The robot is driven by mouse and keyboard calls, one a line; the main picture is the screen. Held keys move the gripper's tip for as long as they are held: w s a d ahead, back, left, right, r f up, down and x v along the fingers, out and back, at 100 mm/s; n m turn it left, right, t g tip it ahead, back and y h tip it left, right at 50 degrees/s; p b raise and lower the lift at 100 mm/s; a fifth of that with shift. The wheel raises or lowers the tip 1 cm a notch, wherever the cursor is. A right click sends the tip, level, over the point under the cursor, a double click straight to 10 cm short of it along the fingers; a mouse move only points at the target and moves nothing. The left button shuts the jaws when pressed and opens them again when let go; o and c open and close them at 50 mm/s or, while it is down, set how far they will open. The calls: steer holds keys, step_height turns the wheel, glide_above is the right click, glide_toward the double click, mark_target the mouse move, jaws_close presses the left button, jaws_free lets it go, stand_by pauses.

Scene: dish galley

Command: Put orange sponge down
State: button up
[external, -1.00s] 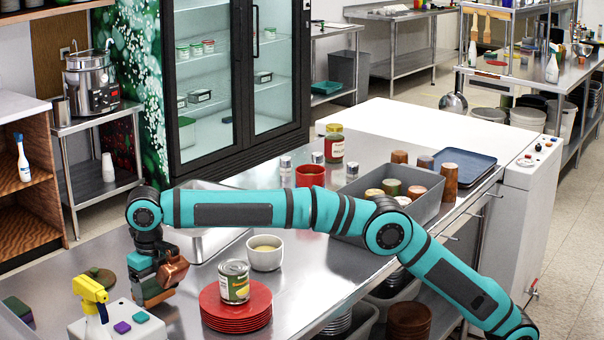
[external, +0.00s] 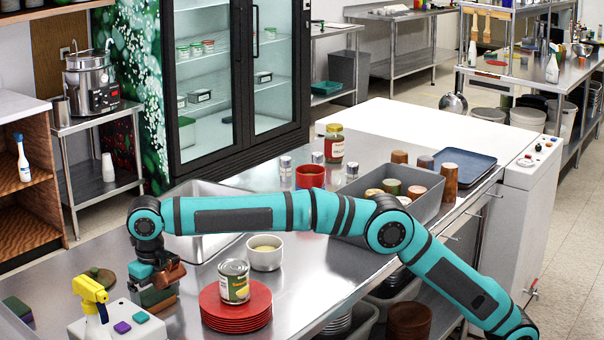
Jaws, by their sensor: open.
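My gripper (external: 154,284) points down over the steel counter, left of the red plates, with its jaws open. An orange-brown block with a greenish face, seemingly the orange sponge (external: 153,298), is right at the fingertips, low at the counter top. The gripper partly hides it, and I cannot tell whether the fingers still touch it. A copper-brown piece (external: 170,275) shows at the gripper's right side; it is too small to tell what it is.
A stack of red plates (external: 236,316) bearing a can (external: 234,282) stands just right. A white bowl (external: 264,253) is behind it. A yellow-topped spray bottle (external: 91,297) and a white box with coloured pads (external: 140,332) are in front. A green block (external: 18,308) lies far left.

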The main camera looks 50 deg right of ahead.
mark_target(156, 295)
steer(key=shift+r, duration=0.1)
step_height(156, 295, up, 12)
stand_by(0.7)
